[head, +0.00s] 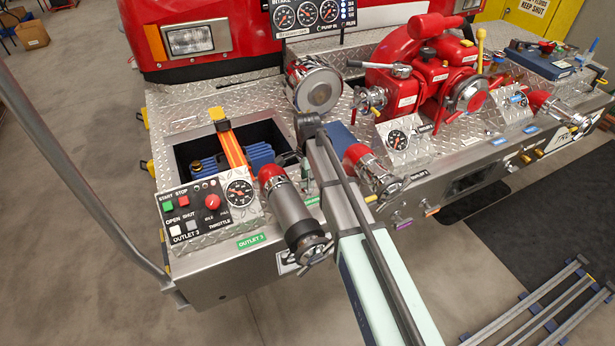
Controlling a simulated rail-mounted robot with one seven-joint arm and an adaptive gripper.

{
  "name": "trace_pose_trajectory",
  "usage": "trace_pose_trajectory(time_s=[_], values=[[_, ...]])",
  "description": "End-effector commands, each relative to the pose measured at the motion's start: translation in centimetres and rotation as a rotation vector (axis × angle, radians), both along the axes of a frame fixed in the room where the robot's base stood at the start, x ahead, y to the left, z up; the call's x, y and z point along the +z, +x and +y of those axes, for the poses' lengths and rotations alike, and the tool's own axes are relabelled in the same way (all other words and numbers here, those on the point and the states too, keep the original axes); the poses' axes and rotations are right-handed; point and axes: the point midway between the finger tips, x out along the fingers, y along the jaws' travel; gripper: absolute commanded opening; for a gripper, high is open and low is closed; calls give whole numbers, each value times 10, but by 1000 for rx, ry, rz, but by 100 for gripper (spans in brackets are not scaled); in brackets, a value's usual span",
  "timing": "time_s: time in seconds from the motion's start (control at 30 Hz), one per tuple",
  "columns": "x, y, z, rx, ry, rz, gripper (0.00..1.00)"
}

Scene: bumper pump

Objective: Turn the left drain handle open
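My arm reaches in from the bottom of the head view and crosses the bumper's front edge. Its dark far end (308,125) is over the deck, between the left opening and the round chrome cap. My gripper's fingers cannot be made out, nor whether they are open. Small fittings stick out under the bumper's front edge right of my arm: one purple-tipped (399,221) and one orange-tipped (431,211). I cannot tell whether either is the left drain handle; its label is unreadable, and my arm hides part of the bumper front.
A grey nozzle with a red collar (290,210) stands left of my arm, beside the control panel (190,212). A red-collared outlet (372,170) is close on the right. The red pump (425,80) stands farther back. A grey rail (85,190) crosses the left side.

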Motion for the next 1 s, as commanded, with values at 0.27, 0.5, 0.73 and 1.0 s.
trace_pose_trajectory(time_s=[0.27, 0.5, 0.73, 1.0], values=[[-2, 0, 0, 0, 0, 0, 38], [-2, 0, 0, 0, 0, 1, 0], [-2, 0, 0, 7, 0, 1, 0], [-2, 0, 0, 91, -1, 1, 0]])
